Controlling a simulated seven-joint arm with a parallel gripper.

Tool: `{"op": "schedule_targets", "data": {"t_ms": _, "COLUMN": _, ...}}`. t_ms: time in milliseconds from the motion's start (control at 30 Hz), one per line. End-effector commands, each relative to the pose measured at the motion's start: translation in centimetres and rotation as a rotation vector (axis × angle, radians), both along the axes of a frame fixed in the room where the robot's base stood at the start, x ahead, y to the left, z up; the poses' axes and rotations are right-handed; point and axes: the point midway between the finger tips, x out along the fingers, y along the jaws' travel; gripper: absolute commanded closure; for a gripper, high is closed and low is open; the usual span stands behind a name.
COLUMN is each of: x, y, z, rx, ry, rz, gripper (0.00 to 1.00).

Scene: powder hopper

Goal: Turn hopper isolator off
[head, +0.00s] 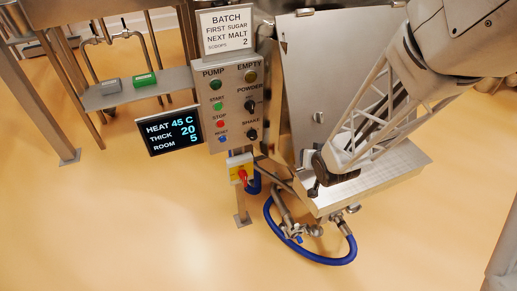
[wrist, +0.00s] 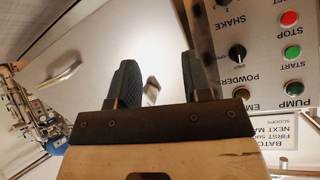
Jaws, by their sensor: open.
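The isolator does not show in the wrist view.
The steel hopper (head: 310,75) stands behind my arm. A blue hose (head: 325,261) loops below it. A display (head: 170,131) hangs left of the panel. A shelf (head: 165,84) holds green and grey blocks. The panel's knobs (wrist: 238,53) show upside down at right in the wrist view.

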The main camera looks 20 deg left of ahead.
Motion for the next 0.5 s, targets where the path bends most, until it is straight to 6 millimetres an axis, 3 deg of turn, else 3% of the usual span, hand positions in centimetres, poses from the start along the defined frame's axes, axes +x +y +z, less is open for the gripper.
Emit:
{"op": "schedule_targets", "data": {"t_ms": 100, "x": -0.2, "y": 2.3, "z": -2.2, "rx": 0.039, "ry": -0.013, "rz": 0.042, "gripper": 0.55}}
{"op": "schedule_targets", "data": {"t_ms": 500, "x": -0.3, "y": 9.1, "z": -7.7, "rx": 0.168, "ry": -0.078, "rz": 0.15, "gripper": 0.55}}
